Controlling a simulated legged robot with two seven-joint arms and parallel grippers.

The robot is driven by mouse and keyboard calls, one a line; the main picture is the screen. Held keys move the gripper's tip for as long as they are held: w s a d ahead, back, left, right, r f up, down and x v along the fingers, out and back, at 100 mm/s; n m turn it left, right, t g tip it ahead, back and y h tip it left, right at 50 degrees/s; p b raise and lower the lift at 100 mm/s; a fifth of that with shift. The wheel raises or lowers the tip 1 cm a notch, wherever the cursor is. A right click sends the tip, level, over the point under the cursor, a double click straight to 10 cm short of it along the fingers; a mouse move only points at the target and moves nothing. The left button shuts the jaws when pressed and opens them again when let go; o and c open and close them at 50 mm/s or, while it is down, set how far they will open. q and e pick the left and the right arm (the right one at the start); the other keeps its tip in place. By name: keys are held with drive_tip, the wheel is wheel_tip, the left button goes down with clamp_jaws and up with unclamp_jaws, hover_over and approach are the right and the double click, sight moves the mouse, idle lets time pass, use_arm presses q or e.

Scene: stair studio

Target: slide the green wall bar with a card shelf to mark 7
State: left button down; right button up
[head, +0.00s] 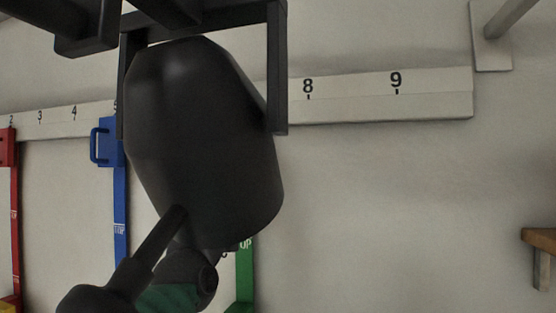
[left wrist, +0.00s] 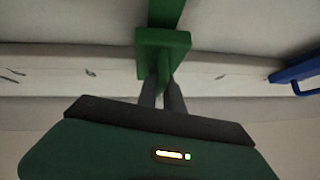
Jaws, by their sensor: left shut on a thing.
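The green wall bar (head: 246,282) hangs upright, and the arm in front hides its upper part in the head view. In the left wrist view, its green block (left wrist: 163,41) sits on the pale numbered rail (left wrist: 110,60). My left gripper (left wrist: 163,88) has its two dark fingers close together, shut at the near side of this block, on its handle. The rail also shows in the head view (head: 430,104), with marks 8 and 9 readable; mark 7 is hidden behind the arm. The block is between two blurred marks in the wrist view. My right gripper is not in view.
A blue bar with a handle (head: 103,142) is left of the green one, near mark 5; it also shows in the wrist view (left wrist: 298,70). A red bar (head: 14,190) is near mark 2. The rail right of the arm is clear. A wooden ledge (head: 540,241) is at far right.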

use_arm(q)
drive_tip(key=shift+w+a, duration=0.2)
drive_tip(key=shift+a, duration=0.75)
drive_tip(key=c, duration=1.8)
unclamp_jaws()
drive_tip(key=shift+d, duration=0.15)
drive_tip(key=shift+o, duration=0.2)
drive_tip(key=shift+s, duration=0.2)
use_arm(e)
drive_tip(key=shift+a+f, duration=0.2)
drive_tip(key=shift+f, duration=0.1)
use_arm(q)
drive_tip(key=b+v, duration=1.2)
drive_tip(key=v, duration=0.5)
drive_tip(key=shift+b, duration=0.4)
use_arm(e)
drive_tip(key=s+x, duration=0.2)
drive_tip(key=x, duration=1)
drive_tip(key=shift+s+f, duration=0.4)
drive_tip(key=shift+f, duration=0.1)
